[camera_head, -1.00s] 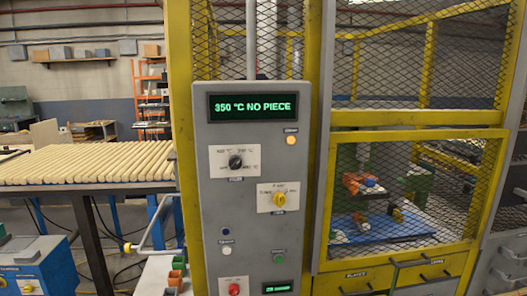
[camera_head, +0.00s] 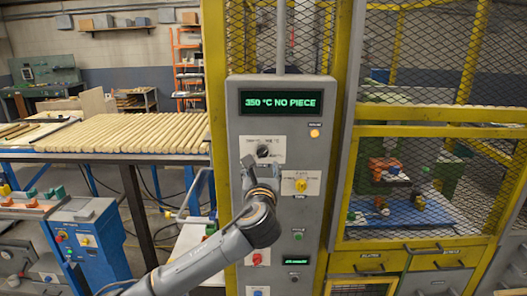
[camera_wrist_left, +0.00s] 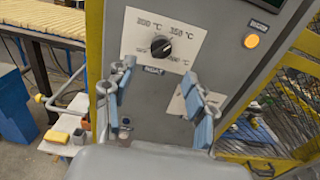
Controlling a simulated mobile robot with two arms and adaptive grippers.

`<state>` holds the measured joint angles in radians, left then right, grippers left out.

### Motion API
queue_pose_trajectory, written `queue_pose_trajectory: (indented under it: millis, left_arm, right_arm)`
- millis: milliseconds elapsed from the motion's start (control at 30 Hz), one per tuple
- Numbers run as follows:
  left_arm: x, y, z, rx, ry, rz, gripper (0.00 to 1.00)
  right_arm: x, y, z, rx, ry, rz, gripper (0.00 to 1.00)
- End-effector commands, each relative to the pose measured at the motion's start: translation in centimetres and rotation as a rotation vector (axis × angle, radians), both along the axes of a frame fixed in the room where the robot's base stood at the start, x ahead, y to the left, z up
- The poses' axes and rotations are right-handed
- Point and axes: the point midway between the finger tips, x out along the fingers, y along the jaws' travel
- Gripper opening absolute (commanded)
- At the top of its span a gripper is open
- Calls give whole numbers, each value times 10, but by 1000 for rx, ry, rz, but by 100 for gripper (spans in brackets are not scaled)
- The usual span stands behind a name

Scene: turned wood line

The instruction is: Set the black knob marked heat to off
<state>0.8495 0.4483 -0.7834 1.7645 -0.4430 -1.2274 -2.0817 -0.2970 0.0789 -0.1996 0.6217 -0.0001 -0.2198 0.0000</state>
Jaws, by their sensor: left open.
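The black heat knob (camera_head: 263,151) sits on a white plate (camera_head: 274,147) high on the grey control panel (camera_head: 314,178). In the left wrist view the knob (camera_wrist_left: 161,47) shows whole, with "HEAT" printed below it. The plate reads 200 °C and 350 °C above the knob; its lower marks are hard to read. A pale mark shows on the knob, but I cannot tell its exact setting. My left gripper (camera_head: 262,175) is open and empty just below and in front of the knob. Its blue-padded fingers (camera_wrist_left: 160,95) stand wide apart, not touching the knob. My right gripper is out of view.
The display (camera_head: 281,102) reads 350 °C NO PIECE. A yellow knob (camera_head: 301,185) sits close to the right of my gripper. An orange lamp (camera_head: 314,133) is above it, a red button (camera_head: 257,258) below. A yellow mesh cage (camera_head: 440,115) stands right, a rack of wooden rods (camera_head: 130,133) left.

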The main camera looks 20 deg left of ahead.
Motion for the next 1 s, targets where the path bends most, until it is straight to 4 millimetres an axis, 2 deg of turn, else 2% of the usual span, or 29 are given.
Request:
queue_pose_trajectory:
  millis: [33, 300, 500, 700, 967, 1000]
  left_arm:
    - [9, 3, 4, 1, 1, 2, 56]
    - [53, 16, 3, -1, 1, 3, 56]
    - [74, 21, 2, -2, 0, 0, 56]
    - [82, 23, 0, -3, -1, -1, 56]
    - [83, 24, 0, -3, -1, -1, 56]
    - [83, 24, 0, -3, -1, -1, 52]
  right_arm:
    - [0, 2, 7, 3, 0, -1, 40]
    - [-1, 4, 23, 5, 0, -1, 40]
    - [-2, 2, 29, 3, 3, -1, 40]
    - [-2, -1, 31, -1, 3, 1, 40]
    - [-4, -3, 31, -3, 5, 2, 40]
    - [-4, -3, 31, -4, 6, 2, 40]
